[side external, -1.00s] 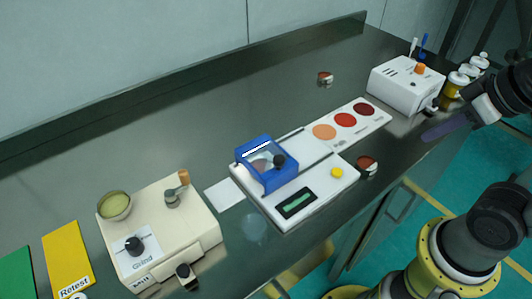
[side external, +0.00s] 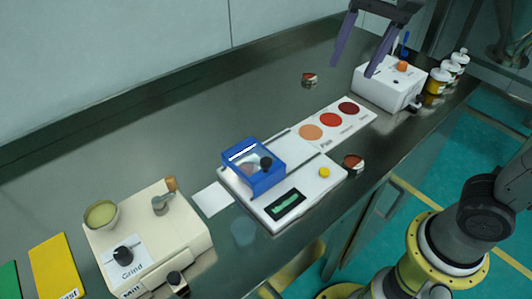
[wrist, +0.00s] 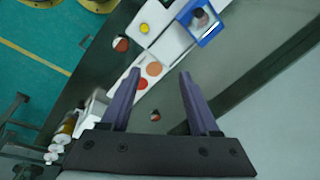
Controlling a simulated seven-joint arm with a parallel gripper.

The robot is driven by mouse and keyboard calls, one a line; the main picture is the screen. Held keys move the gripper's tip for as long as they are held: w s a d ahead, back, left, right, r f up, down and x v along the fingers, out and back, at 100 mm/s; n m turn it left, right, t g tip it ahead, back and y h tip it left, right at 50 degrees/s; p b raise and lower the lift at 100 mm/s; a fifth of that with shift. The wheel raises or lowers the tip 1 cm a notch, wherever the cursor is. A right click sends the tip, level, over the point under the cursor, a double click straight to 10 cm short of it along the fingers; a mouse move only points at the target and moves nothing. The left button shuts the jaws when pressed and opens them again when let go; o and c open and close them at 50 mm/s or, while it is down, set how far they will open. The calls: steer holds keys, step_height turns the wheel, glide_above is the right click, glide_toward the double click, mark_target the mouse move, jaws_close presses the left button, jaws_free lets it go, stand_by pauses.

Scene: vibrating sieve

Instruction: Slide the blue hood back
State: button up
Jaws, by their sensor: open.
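A small display and a yellow button show on the machine. In the wrist view the blue hood (wrist: 208,34) is at the upper right, some way beyond my fingertips. My gripper (side external: 353,58) is high above the counter near the white box at the back right, well apart from the hood. Its two purple fingers (wrist: 161,72) are spread with nothing between them.
A cream grinder box (side external: 190,232) with a bowl stands at the left. A card with three coloured discs (side external: 352,120) lies behind the machine. A white box (side external: 372,90) and several jars (side external: 438,80) are at the right. Two small round items (side external: 309,79) (side external: 353,162) lie on the counter.

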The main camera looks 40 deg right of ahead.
steer(key=w+a+f+g, duration=0.2)
steer(key=w+a, duration=0.4)
steer(key=a, duration=0.2)
steer(key=n, duration=0.1)
glide_above(266, 160)
step_height(266, 160, down, 5)
steer(key=shift+g+h, duration=0.3)
step_height(266, 160, down, 13)
steer(key=shift+r, duration=0.1)
jaws_close()
stand_by(0.7)
